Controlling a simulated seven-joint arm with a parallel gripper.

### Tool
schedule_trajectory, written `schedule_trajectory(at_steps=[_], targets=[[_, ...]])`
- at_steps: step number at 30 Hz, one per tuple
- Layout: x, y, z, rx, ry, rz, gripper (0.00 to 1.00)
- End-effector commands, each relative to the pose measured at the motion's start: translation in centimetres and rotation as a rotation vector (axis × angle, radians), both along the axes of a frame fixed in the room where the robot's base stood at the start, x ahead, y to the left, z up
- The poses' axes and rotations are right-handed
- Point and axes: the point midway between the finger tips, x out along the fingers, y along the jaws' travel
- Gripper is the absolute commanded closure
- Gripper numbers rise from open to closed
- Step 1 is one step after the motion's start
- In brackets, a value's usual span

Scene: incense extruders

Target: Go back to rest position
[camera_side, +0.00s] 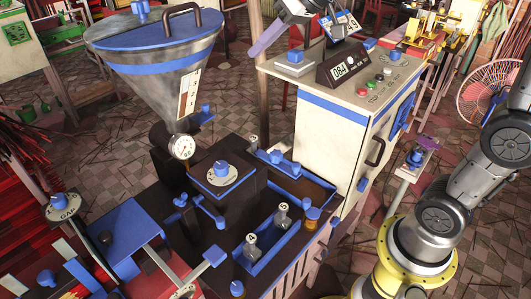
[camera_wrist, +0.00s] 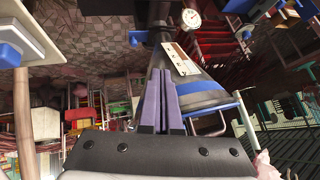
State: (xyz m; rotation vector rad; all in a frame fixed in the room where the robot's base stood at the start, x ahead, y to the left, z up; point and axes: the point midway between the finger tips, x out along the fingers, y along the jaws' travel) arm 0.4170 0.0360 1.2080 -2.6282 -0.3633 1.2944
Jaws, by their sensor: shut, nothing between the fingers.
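My gripper (camera_side: 254,53) has purple fingers and is at the top middle of the side view. It is in the air, right of the grey metal hopper (camera_side: 150,75) and left of the control box, apart from both as far as I can tell. In the wrist view, the purple fingers of my gripper (camera_wrist: 161,73) lie together side by side with nothing between them. The hopper (camera_wrist: 212,88) shows behind them in that view, with a round gauge (camera_wrist: 188,20) near it.
A cream cabinet (camera_side: 325,130) carries a black display box (camera_side: 345,66) with buttons. A pink fan (camera_side: 489,92) stands at right. Tiled floor is open between the machines.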

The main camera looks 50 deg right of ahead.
Motion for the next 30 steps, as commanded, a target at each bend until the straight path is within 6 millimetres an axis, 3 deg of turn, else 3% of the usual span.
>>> schedule_trajectory(at_steps=[1,4,8,12,15,18,21,30], targets=[[-2.6,0.4,0.5,-0.022,-0.011,0.009,1.0],[-7.4,0.6,0.2,-0.07,-0.012,0.015,1.0],[-13.5,0.3,-1.5,-0.135,-0.005,0.01,1.0],[-19.6,-0.8,-4.9,-0.206,0.023,-0.01,1.0],[-22.8,-1.9,-7.9,-0.253,0.062,-0.036,1.0],[-24.7,-2.9,-10.5,-0.287,0.118,-0.066,1.0],[-25.4,-3.6,-11.8,-0.302,0.163,-0.095,1.0],[-25.3,-3.6,-11.6,-0.291,0.163,-0.115,1.0]])
